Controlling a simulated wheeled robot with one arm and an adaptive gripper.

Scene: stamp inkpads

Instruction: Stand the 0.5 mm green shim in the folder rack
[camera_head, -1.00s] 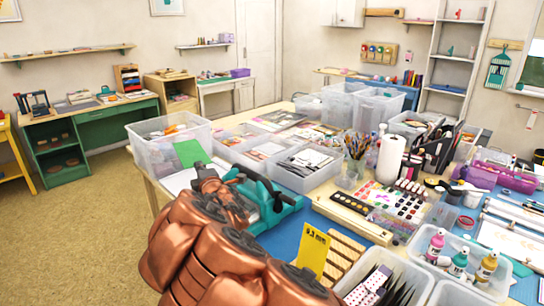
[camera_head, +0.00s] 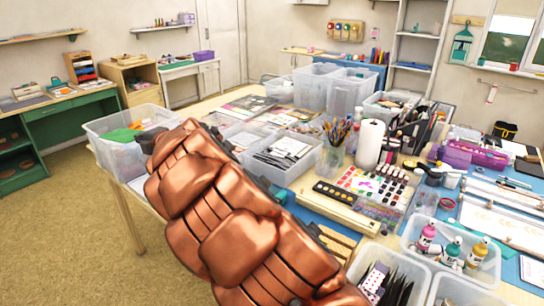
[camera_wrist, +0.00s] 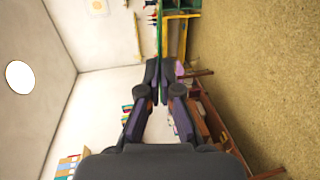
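My gripper (camera_wrist: 159,78) is shut on the green shim (camera_wrist: 159,28), which shows edge-on as a thin line between the fingertips in the wrist view. In the head view the green shim (camera_head: 122,135) lies flat-looking in front of the clear bin at the left, beside my gripper (camera_head: 148,140). Whether it is above or inside the bin I cannot tell. The wooden folder rack (camera_head: 336,240) is mostly hidden behind my arm, with only a few slats showing at the table's front. The rack is far from the shim.
The clear bin (camera_head: 100,150) stands at the table's left corner. Trays of papers (camera_head: 283,150), a brush jar (camera_head: 333,155), a paint set (camera_head: 345,205) and a bottle bin (camera_head: 425,262) crowd the table. Open floor lies to the left.

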